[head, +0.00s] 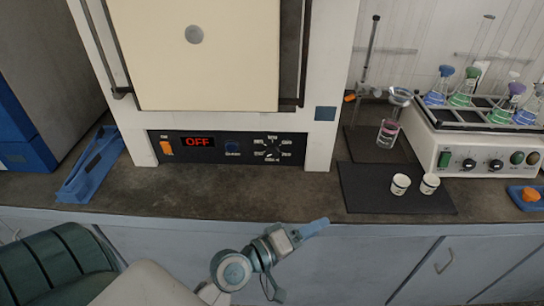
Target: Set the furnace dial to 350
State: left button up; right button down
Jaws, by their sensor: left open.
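The furnace (315,60) stands on the counter, with its cream door (195,60) shut. My left gripper (300,258) is open and empty, in front of the counter's edge, below and apart from the dial. My right gripper is not in view.
A blue tray (88,165) lies left of the furnace. To the right are a dark mat (430,205) with two white cups (400,184), a stand with a funnel (400,96), and a shaker (470,160) carrying several flasks. The counter before the panel is clear.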

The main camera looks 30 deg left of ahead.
pick_arm(q)
jog(key=w+a+r+n+t+y, duration=0.4)
jog(key=a+r+n+t, duration=0.15)
jog(key=n, duration=0.55)
jog(key=n+g+y, duration=0.6)
jog(key=n+y, duration=0.7)
jog(key=n, duration=0.9)
send_near(272, 154)
jog(key=shift+t+v, duration=0.25)
jog(key=shift+v, duration=0.55)
jog(key=shift+w+f+n, duration=0.15)
jog(key=shift+w+n, duration=0.05)
jog(key=shift+n, duration=0.1)
jog(key=p+x, duration=0.1)
jog(key=x, duration=0.9)
jog(key=shift+w+a+p, duration=0.15)
jog(key=shift+a+p, duration=0.1)
jog(key=shift+p, duration=0.05)
jog(key=shift+f, duration=0.1)
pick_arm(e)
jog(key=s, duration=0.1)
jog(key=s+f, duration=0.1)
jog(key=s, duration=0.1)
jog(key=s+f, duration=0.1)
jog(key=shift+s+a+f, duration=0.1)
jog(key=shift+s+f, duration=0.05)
pick_arm(q)
jog(key=c, duration=1)
